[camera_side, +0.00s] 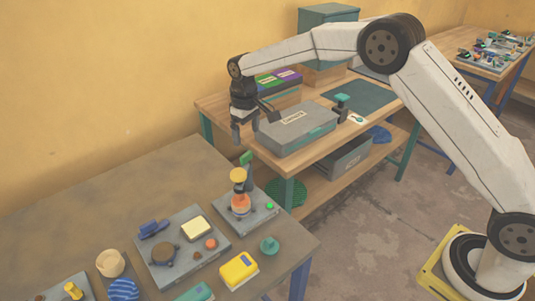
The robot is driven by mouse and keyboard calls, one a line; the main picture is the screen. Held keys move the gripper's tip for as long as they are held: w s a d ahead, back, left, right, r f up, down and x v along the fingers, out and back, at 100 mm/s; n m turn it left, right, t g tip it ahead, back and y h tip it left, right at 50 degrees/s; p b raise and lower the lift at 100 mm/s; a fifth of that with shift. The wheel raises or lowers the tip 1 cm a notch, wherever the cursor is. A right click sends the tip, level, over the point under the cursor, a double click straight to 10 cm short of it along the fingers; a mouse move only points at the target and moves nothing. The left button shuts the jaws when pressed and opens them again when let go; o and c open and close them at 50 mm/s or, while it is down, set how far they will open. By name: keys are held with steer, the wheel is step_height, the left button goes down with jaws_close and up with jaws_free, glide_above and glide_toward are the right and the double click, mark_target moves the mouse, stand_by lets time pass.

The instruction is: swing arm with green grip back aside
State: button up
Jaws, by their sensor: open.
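The press stands on a small grey plate (262,216) at the right part of the near brown table. Its swing arm has a green grip (246,157) at the top, beside a dark upright post (249,178). A yellow round part (238,174) sits just below and left of the grip, over an orange and white stack (240,203). My gripper (242,136) is open and points down, above the green grip in the picture and apart from it. Nothing shows between its fingers. The swing arm's exact angle is too small to tell.
A grey base plate (165,272) with a cream pad and round pieces lies left of the press. A yellow box (239,269) and a teal knob (269,245) are in front. A grey case (298,132) stands on the wooden bench behind. The brown table's back left is clear.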

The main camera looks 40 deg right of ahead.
mark_target(246, 154)
steer(key=shift+w+a+f, duration=0.1)
steer(key=shift+w+a, duration=0.05)
steer(key=shift+w, duration=0.05)
steer(key=shift+f, duration=3.9)
jaws_close()
